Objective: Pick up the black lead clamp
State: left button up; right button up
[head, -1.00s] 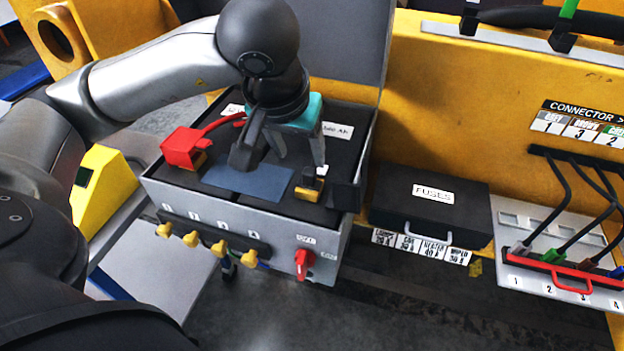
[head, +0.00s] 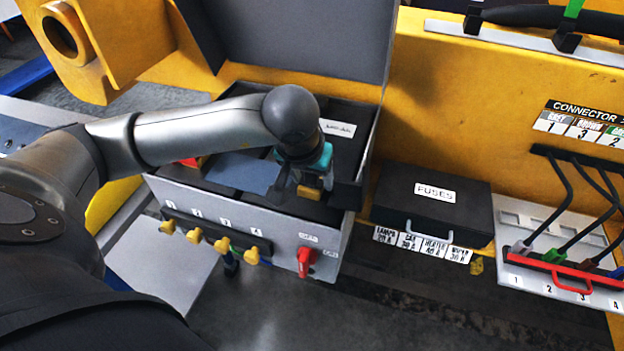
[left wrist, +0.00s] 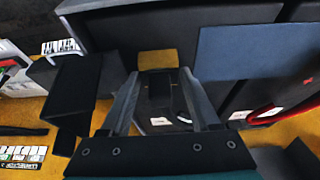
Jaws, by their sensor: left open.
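The black lead clamp (left wrist: 160,92) looks like a dark block with a yellow-brass piece (left wrist: 157,63) at its end, on the dark battery top. In the head view the brass piece (head: 309,193) shows just below my left gripper (head: 304,183), and the gripper hides most of the clamp. In the left wrist view my left gripper (left wrist: 165,110) is open, with one finger on each side of the clamp. I cannot tell whether the fingers touch it. My right gripper is not in view.
The grey box (head: 285,230) around the battery has its lid raised behind. A red clamp (head: 190,162) is mostly hidden behind my arm. A blue-grey plate (head: 243,172) lies left of the gripper. A black fuse case (head: 430,205) stands to the right.

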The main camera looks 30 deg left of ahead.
pick_arm(q)
jog(key=shift+r, duration=0.1)
grip_shut()
dwell(0.3)
